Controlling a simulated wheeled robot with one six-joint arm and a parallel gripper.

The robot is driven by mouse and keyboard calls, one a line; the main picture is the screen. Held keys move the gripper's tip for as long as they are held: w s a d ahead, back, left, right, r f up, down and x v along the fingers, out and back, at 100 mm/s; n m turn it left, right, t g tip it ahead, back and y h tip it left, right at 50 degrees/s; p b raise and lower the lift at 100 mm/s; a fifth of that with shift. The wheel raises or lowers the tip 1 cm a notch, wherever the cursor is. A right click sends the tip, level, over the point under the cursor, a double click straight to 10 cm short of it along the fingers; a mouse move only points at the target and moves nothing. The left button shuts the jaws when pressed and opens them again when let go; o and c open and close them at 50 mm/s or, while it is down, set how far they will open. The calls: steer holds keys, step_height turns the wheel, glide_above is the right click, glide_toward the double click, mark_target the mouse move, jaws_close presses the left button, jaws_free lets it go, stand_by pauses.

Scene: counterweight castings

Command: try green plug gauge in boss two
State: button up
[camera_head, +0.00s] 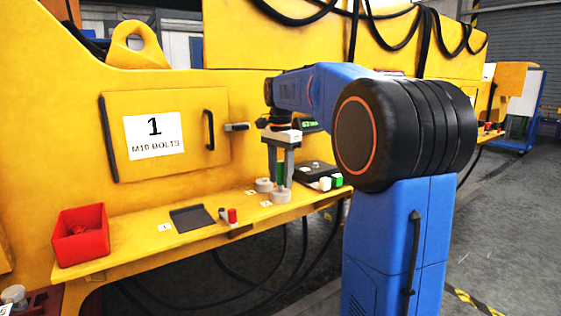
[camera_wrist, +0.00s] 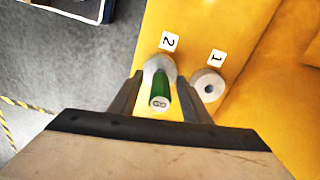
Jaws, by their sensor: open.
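The green plug gauge (camera_wrist: 161,90) stands upright at boss two (camera_wrist: 153,66), with its marked top end facing the wrist camera. How deep it sits in the boss is hidden. In the head view the green gauge (camera_head: 280,173) shows between my fingers, above the pale round boss two (camera_head: 281,196). My gripper (camera_wrist: 160,108) is open, with one finger on each side of the gauge. It also shows in the head view (camera_head: 281,178), pointing down. Boss one (camera_wrist: 209,86), with its hole visible, is to the right in the wrist view and free. Labels 2 (camera_wrist: 169,42) and 1 (camera_wrist: 216,57) lie by the bosses.
A dark case (camera_head: 318,172) with green and white blocks by it stands right of the bosses. A red-topped piece (camera_head: 232,216) and dark mat (camera_head: 193,217) are to the left, then a red bin (camera_head: 80,234). The yellow wall (camera_head: 240,95) rises close behind.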

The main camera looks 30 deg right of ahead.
mark_target(281, 162)
step_height(281, 162, up, 17)
stand_by(0.5)
stand_by(1.8)
steer(key=f+n, duration=0.1)
steer(key=f, duration=0.2)
steer(key=f+n, duration=0.1)
steer(key=f, duration=0.2)
steer(key=f+n, duration=0.1)
steer(key=f, duration=0.1)
steer(key=shift+s+f+n, duration=0.2)
steer(key=shift+f+n, duration=0.1)
steer(key=shift+f, duration=0.1)
steer(key=shift+w+f, duration=0.15)
steer(key=shift+f, duration=3.15)
jaws_close()
